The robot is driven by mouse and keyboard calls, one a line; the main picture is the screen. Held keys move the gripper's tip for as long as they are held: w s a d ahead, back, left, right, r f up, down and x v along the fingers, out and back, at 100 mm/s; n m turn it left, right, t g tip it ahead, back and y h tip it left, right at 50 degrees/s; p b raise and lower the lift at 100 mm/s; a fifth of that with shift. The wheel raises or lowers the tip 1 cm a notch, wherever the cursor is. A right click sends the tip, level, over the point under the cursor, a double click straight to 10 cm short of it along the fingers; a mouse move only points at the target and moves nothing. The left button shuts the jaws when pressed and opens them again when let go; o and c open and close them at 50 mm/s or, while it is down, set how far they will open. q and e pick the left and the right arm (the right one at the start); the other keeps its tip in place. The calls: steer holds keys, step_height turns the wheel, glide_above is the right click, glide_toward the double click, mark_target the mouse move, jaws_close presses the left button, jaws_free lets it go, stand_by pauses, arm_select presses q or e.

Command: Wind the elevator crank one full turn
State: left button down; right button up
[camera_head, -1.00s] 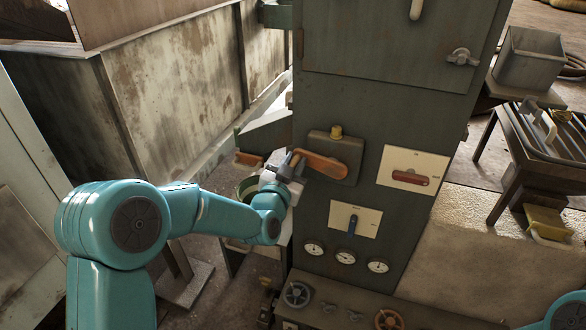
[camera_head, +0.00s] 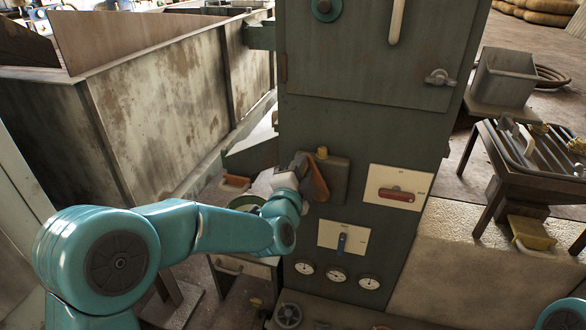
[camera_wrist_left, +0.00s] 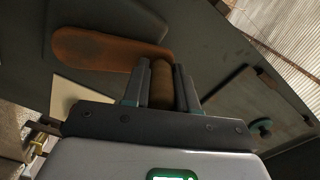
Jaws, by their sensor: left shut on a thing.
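The crank is an orange-brown arm (camera_head: 318,180) on a dark green box (camera_head: 338,172) on the front of the grey-green cabinet (camera_head: 360,130). In the head view it slants steeply, partly hidden by my gripper. My left gripper (camera_head: 301,165) is at its upper left end. In the left wrist view the crank arm (camera_wrist_left: 100,48) runs to the left, and its brown handle (camera_wrist_left: 162,86) stands between the fingers of my left gripper (camera_wrist_left: 162,82), which is shut on it. My right gripper is out of view.
Beside the crank are a panel with a red handle (camera_head: 397,194), a panel with a blue lever (camera_head: 342,240) and several gauges below. A large rusty bin (camera_head: 160,95) stands at the left. A rack (camera_head: 535,150) stands at the right.

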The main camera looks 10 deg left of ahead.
mark_target(316, 168)
arm_select(q)
steer(key=d+m+p, duration=0.1)
steer(key=m, duration=0.1)
steer(key=d+r+m+p, duration=0.1)
steer(key=d+m, duration=0.1)
steer(key=shift+d, duration=0.1)
steer(key=shift+d+f+m+p, duration=0.15)
steer(key=shift+d+m+p, duration=0.25)
steer(key=shift+d+m, duration=0.6)
steer(key=shift+a+m, duration=0.15)
steer(key=shift+m, duration=0.15)
steer(key=c, duration=0.9)
jaws_free()
steer(key=shift+f, duration=0.1)
steer(key=shift+s, duration=0.1)
steer(key=s, duration=1.1)
steer(key=s+b, duration=0.1)
steer(key=s, duration=0.4)
steer(key=shift+s+a, duration=0.15)
steer(key=shift+a, duration=0.15)
